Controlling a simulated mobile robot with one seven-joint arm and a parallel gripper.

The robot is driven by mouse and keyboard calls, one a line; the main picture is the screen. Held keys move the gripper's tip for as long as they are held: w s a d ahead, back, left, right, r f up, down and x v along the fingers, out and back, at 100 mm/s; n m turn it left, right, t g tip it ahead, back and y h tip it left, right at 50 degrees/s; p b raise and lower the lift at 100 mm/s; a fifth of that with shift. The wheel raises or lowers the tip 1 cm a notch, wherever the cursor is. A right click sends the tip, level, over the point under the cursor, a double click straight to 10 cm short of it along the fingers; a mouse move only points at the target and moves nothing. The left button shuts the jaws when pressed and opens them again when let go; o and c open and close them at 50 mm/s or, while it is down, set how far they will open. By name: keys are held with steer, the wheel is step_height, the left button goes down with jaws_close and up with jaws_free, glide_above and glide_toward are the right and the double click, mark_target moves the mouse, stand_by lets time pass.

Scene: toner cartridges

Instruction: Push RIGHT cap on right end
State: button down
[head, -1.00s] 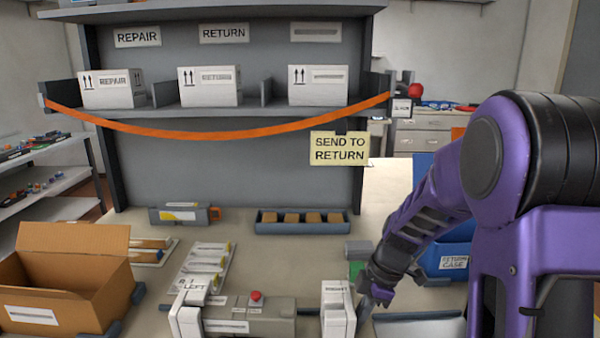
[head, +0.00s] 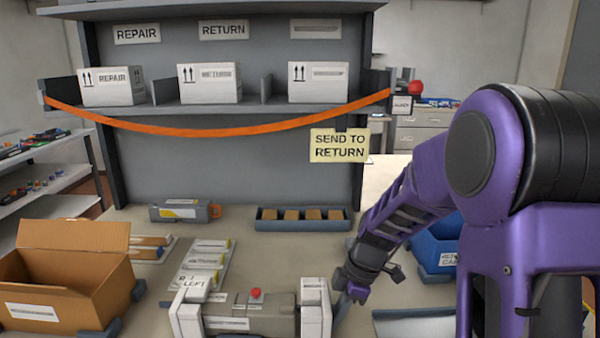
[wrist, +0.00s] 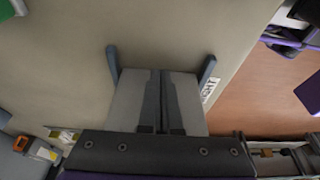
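The toner cartridge (head: 252,318) is a grey body with a red knob (head: 256,294), lying at the front middle of the table. A white cap marked LEFT (head: 188,318) is at its left end. The white right cap (head: 315,318) stands upright against its right end, with no clear gap showing. My gripper (head: 352,294) is low beside the right cap's outer side; I cannot tell whether they touch. In the wrist view my gripper's fingers (wrist: 161,100) are together with nothing seen between them. A partly hidden white label (wrist: 208,90) shows beside them.
An open cardboard box (head: 70,285) stands at the left. A blue bin (head: 437,250) and a pale tray (head: 415,325) are at the right. Behind are a long tray of brown blocks (head: 303,226) and a shelf with an orange strap (head: 210,133).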

mark_target(315, 314)
steer(key=shift+a, duration=2.05)
steer(key=shift+a, duration=0.25)
steer(key=shift+d, duration=0.1)
steer(key=shift+d, duration=1.9)
step_height(315, 314, up, 8)
steer(key=p, duration=0.5)
